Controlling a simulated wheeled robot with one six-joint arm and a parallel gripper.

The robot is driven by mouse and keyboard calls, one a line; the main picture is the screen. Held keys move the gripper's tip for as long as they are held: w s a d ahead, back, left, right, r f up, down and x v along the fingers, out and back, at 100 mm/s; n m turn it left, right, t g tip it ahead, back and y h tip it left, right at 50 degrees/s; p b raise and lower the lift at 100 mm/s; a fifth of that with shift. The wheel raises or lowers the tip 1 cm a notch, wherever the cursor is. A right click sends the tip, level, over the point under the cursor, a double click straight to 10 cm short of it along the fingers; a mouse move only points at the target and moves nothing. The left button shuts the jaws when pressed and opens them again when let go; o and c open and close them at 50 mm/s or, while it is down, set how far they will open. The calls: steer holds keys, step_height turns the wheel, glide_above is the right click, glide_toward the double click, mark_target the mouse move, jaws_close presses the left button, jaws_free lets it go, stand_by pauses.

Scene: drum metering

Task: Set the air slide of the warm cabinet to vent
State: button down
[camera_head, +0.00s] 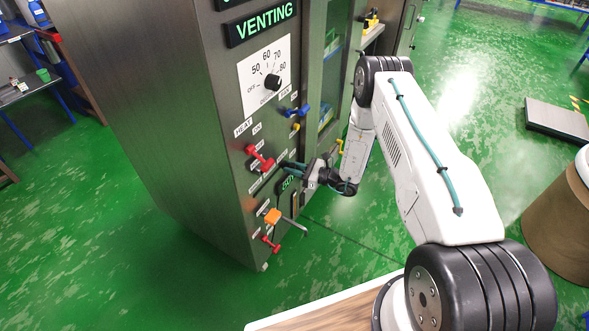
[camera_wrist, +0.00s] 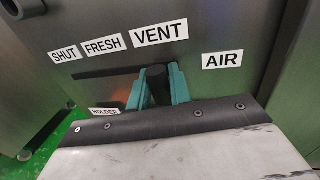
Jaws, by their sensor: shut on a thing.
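The warm cabinet (camera_head: 215,130) stands at the left in the head view, its lit display (camera_head: 262,24) reading VENTING. In the wrist view the black knob of the air slide (camera_wrist: 157,84) sits at the right part of a dark slot, below the VENT label (camera_wrist: 160,33). The SHUT and FRESH labels lie further left, and the AIR label (camera_wrist: 222,59) is at the right. The teal fingers of my gripper (camera_wrist: 157,92) are on either side of the knob, shut on it. In the head view my gripper (camera_head: 292,167) reaches the cabinet's panel, hiding the slide.
A red heat handle (camera_head: 260,158), a blue handle (camera_head: 297,111) and a black dial (camera_head: 272,82) are on the panel near my gripper. An orange part (camera_head: 272,216) with a grey rod sticks out below. A brown drum (camera_head: 560,225) stands at the right. Green floor is open beyond my arm.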

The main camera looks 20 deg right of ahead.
steer(key=c, duration=1.3)
jaws_free()
steer(key=shift+w+d, duration=0.15)
steer(key=shift+d, duration=0.25)
steer(key=shift+a, duration=0.15)
steer(key=v, duration=0.7)
steer(key=shift+s+d, duration=0.3)
